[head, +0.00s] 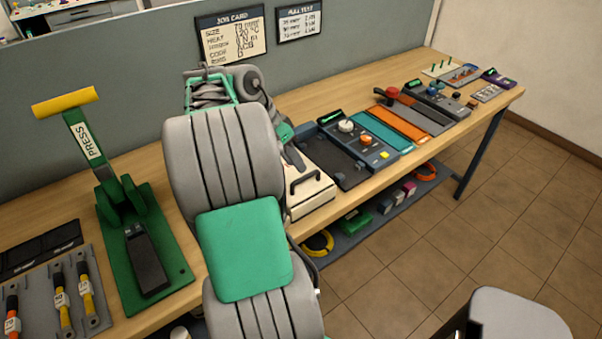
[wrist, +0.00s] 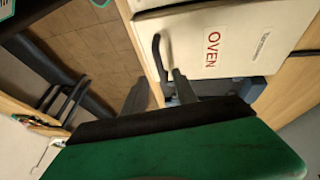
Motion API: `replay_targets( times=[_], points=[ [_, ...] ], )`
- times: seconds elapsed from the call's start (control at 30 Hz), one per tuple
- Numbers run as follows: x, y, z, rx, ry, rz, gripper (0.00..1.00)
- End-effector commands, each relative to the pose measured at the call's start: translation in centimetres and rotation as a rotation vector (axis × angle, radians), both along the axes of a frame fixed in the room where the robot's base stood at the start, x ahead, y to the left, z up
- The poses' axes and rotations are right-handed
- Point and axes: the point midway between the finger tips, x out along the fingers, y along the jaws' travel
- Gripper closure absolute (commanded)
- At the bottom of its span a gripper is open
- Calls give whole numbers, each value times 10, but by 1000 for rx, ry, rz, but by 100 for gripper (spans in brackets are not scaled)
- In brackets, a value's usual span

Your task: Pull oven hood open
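The oven (head: 314,200) is a cream box on the bench, partly hidden by my arm in the head view. Its cream front with red OVEN lettering fills the top of the wrist view (wrist: 235,35). A dark bar handle (wrist: 156,58) stands on its left part; it also shows in the head view (head: 305,180). My gripper (wrist: 160,88) has its two dark fingers apart, with the handle's lower end near the gap between the tips. I cannot tell whether they touch it. In the head view my gripper is mostly hidden behind my arm.
A green press (head: 145,250) with a yellow handle stands left on the bench (head: 365,80). Right of the oven lies a dark control panel (head: 350,150), then teal and orange strips. A shelf (head: 385,215) with small items runs below.

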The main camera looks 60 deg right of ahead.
Motion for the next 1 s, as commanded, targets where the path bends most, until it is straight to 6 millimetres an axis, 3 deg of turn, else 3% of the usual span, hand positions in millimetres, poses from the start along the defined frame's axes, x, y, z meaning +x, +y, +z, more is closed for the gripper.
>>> replay_targets(
  times=[0.1,0.23,0.57,1.0],
  points=[
    [-10,-6,-24,2,2,-2,66],
    [-16,-11,-39,1,2,0,66],
    [-17,-13,-45,-1,-1,3,66],
    [-16,-13,-44,-1,0,4,100]
  ],
)
